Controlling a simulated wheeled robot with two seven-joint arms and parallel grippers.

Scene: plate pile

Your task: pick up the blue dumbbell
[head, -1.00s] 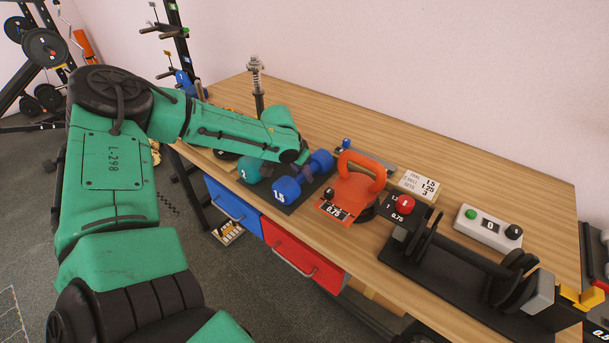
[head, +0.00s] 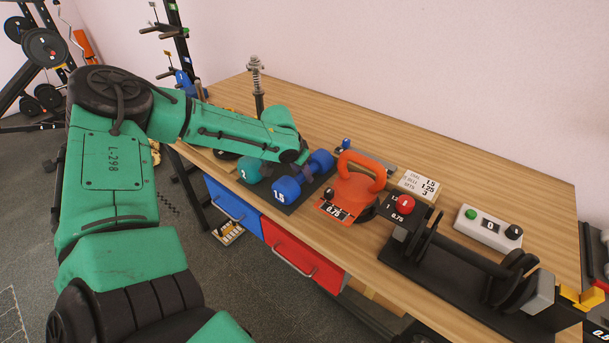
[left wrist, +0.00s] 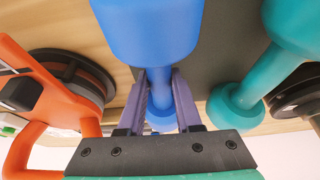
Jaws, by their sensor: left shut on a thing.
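The blue dumbbell (head: 286,191), marked 1.5, is on or just over a dark mat (head: 296,206) on the wooden bench; I cannot tell if it touches the mat. My left gripper (head: 304,172) reaches down from the left and is shut on its handle. In the left wrist view the two purple fingers of the left gripper (left wrist: 160,82) press on both sides of the handle, and a large blue head (left wrist: 148,30) fills the top middle. My right gripper is not in view.
A teal dumbbell (head: 249,171) lies close on the left. A black rack with plates (head: 450,262) stands farther right. The back of the bench (head: 440,150) is mostly clear.

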